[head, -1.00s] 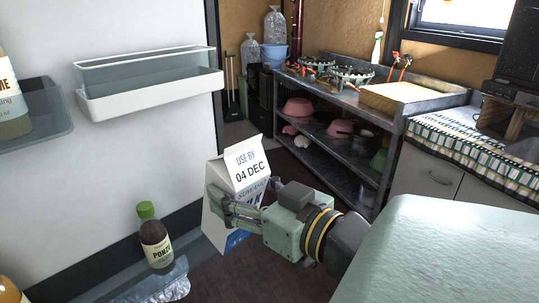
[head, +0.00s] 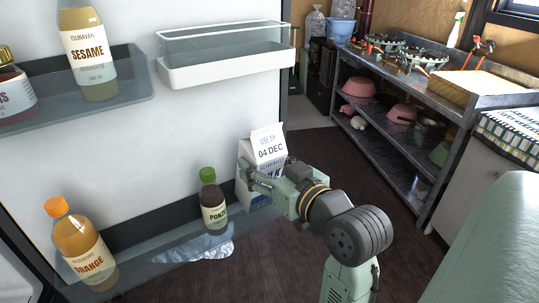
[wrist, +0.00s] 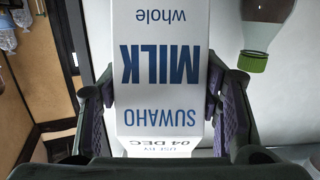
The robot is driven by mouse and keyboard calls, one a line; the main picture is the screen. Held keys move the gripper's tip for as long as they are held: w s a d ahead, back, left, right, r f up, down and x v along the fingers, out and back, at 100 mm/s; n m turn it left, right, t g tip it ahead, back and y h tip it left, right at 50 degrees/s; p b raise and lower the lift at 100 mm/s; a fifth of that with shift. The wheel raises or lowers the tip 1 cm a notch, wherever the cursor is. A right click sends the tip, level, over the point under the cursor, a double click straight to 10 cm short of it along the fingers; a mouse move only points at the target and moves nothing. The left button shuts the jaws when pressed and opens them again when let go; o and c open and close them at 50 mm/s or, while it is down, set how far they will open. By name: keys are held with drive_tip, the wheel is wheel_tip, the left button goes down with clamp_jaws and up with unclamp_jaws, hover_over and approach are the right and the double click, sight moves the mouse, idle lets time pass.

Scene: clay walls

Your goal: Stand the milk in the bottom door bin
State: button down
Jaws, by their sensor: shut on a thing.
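The milk (head: 266,147) is a white carton with blue print, upright or nearly so, at the right end of the bottom door bin (head: 150,262). My gripper (head: 258,184) is shut on it. In the wrist view the milk (wrist: 160,62) fills the middle, with a finger on either side. The clear bin holds a green-capped ponzu bottle (head: 213,203) just left of the milk and an orange-capped bottle (head: 82,245) at its left end. I cannot tell whether the carton's base is inside the bin or touching its floor; my gripper hides part of it.
Above is an empty white-rimmed bin (head: 225,66), and at upper left a shelf bin (head: 135,92) with a sesame bottle (head: 88,50) and a jar (head: 14,90). A metal shelf rack (head: 400,150) stands at right.

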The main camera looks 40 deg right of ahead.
drive_tip(key=shift+w+d+r+g+p, duration=0.2)
drive_tip(key=shift+w+r+g+p, duration=0.65)
drive_tip(key=shift+p, duration=0.3)
drive_tip(key=shift+w+d+f+g+p, duration=0.1)
drive_tip(key=shift+w+f+g+p, duration=0.2)
drive_tip(key=shift+f, duration=0.6)
drive_tip(key=shift+w+f+g+p, duration=0.2)
drive_tip(key=shift+w+f+g, duration=0.15)
drive_tip(key=shift+f, duration=0.5)
drive_tip(key=shift+f, duration=0.15)
drive_tip(key=c, duration=0.5)
unclamp_jaws()
drive_tip(key=shift+f, duration=0.1)
